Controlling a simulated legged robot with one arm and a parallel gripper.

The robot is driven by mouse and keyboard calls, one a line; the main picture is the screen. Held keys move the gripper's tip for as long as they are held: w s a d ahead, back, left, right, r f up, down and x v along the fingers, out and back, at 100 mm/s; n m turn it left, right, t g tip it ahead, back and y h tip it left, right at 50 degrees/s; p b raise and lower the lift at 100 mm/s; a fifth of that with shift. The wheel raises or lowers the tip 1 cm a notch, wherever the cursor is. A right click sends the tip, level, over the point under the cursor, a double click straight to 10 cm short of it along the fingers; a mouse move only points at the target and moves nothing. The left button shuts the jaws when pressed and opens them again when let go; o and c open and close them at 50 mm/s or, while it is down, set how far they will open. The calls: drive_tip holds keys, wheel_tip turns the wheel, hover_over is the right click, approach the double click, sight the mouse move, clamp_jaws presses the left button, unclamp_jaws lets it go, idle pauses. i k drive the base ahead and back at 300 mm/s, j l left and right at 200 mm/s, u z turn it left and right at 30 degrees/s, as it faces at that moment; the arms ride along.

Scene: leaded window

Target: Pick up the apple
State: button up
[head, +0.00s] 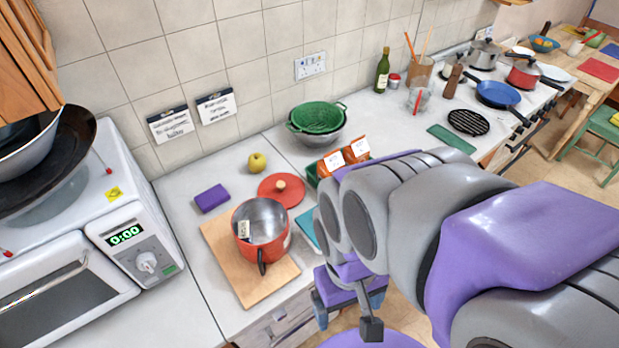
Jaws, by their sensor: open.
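A small yellow apple (257,162) rests on the white counter, near the tiled wall. It lies behind the red lid and left of the green colander, touching neither. It is fully visible. My gripper (348,303) is at the counter's front edge, right of and well nearer than the apple, pointing downward. It is open and nothing shows between its fingers. My own arm hides part of the gripper and the counter behind it.
A red pot (244,252) stands on a wooden board (222,243). A red lid (270,194), a purple sponge (212,198) and a green colander (318,117) surround the apple. A microwave (140,215) stands left. Bare counter lies directly around the apple.

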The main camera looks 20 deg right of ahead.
sight(257, 162)
drive_tip(key=l+u, duration=0.3)
drive_tip(key=l, duration=0.8)
drive_tip(key=l+u, duration=0.3)
drive_tip(key=l, duration=0.75)
